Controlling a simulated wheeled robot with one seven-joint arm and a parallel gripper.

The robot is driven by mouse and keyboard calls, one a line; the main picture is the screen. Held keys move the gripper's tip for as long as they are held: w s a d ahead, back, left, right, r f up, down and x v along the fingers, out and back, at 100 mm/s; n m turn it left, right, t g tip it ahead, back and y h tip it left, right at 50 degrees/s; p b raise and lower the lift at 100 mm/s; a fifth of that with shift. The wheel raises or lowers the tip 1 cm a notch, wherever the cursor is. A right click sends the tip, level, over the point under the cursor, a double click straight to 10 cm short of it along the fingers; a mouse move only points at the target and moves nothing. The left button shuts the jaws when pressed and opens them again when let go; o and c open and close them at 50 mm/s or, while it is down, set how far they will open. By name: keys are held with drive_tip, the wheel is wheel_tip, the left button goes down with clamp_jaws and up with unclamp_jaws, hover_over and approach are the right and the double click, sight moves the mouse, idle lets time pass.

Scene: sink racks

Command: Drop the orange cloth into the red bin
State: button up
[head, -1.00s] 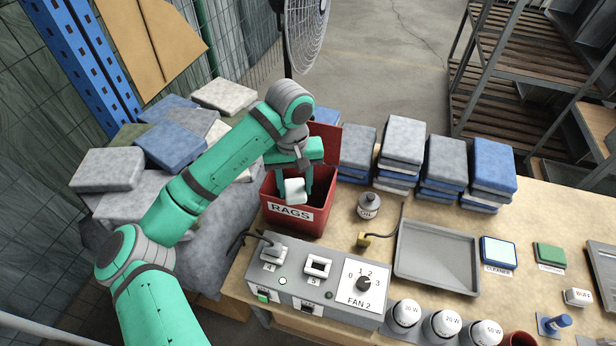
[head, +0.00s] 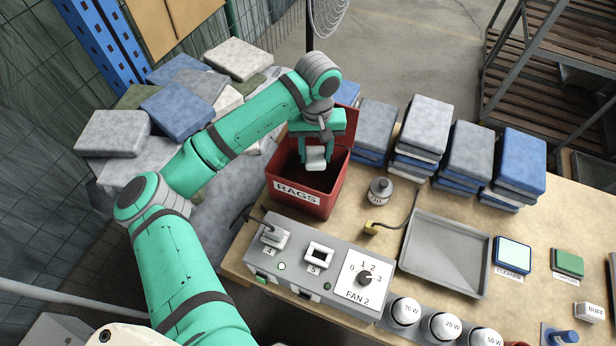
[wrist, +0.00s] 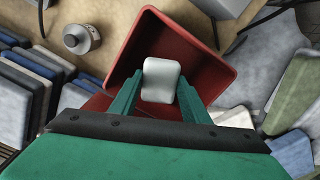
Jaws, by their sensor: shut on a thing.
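The red bin (head: 335,190), labelled RAGS, stands open on the left end of the bench; the wrist view also shows it (wrist: 222,72). My gripper (head: 316,156) points down over the bin's opening. Its two fingers are shut on a small white rounded block (head: 316,160), which also shows between the fingertips in the wrist view (wrist: 160,80). The block looks to be at or just above rim height; its exact depth is hard to tell. No orange cloth shows in any view. The bin's floor is mostly hidden.
A grey switch box (head: 320,270) is in front. A heap of cloths (head: 180,110) lies to the left. A grey tray (head: 445,250) lies to the right.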

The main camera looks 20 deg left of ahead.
drive_tip(key=shift+a+f, duration=0.15)
drive_tip(key=shift+f, duration=0.5)
drive_tip(key=o, duration=1.1)
drive_tip(key=shift+r, duration=0.1)
wheel_tip(320, 180, up, 11)
drive_tip(key=shift+f, duration=0.2)
